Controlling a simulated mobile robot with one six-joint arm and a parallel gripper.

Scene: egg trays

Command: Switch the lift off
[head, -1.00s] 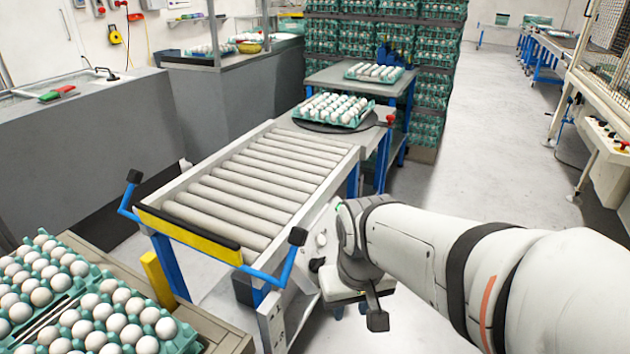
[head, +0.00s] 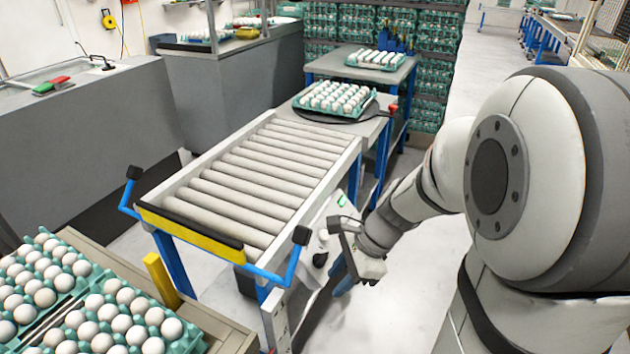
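The lift is a roller table with a grey frame (head: 321,170) and blue legs. My gripper (head: 338,245) is just right of the knobs, at the panel's edge. It appears apart from the black knob, but I cannot tell the exact gap. It holds nothing that I can see. Its finger opening is too small and partly hidden to judge.
A tray of eggs (head: 312,113) stands beyond the rollers. Further egg trays (head: 190,337) are at the lower left. The floor (head: 410,300) right of the lift is clear.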

